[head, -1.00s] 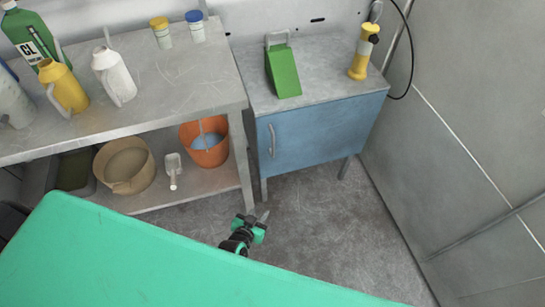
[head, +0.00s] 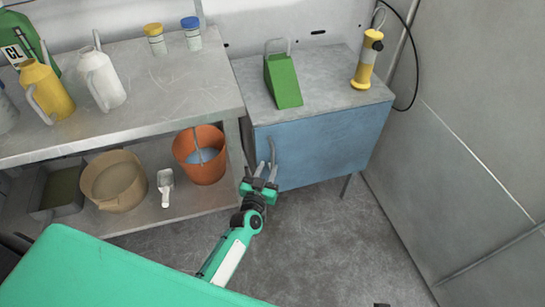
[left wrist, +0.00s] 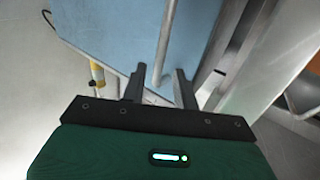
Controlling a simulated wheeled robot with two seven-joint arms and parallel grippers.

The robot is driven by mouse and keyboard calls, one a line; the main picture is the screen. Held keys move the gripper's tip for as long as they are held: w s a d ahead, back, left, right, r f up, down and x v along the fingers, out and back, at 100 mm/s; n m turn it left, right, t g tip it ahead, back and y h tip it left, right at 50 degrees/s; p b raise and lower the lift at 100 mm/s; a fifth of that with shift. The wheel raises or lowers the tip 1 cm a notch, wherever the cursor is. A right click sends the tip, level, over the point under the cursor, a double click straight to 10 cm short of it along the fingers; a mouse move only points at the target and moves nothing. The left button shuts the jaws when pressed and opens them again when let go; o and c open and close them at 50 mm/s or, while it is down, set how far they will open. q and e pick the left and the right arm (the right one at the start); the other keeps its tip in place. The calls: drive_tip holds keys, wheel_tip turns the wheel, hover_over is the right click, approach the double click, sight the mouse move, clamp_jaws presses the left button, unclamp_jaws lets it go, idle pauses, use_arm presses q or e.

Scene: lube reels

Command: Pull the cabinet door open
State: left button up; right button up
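The cabinet's blue door (head: 325,145) is closed, under a grey metal top. Its vertical grey handle (head: 273,151) is near the door's left edge. My left gripper (head: 265,171) is open at the lower end of the handle. In the left wrist view, the two dark fingers of the left gripper (left wrist: 160,80) are spread apart, with the handle (left wrist: 166,42) running down between them in the picture. I cannot tell whether either finger touches it. The blue door (left wrist: 115,35) fills the upper left there. My right gripper is not in view.
A grey shelf table (head: 200,82) with jugs and jars stands left of the cabinet; an orange bucket (head: 206,168) is on its lower shelf. A green dispenser (head: 283,82) and yellow tool (head: 365,68) stand on the cabinet. The floor (head: 330,235) in front is clear.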

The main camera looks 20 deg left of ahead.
sight(272, 158)
use_arm(q)
drive_tip(key=w, duration=0.5)
drive_tip(key=shift+w+b, duration=0.3)
drive_tip(key=shift+w, duration=0.3)
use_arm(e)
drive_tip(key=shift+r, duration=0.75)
use_arm(q)
drive_tip(key=shift+c, duration=0.7)
clamp_jaws()
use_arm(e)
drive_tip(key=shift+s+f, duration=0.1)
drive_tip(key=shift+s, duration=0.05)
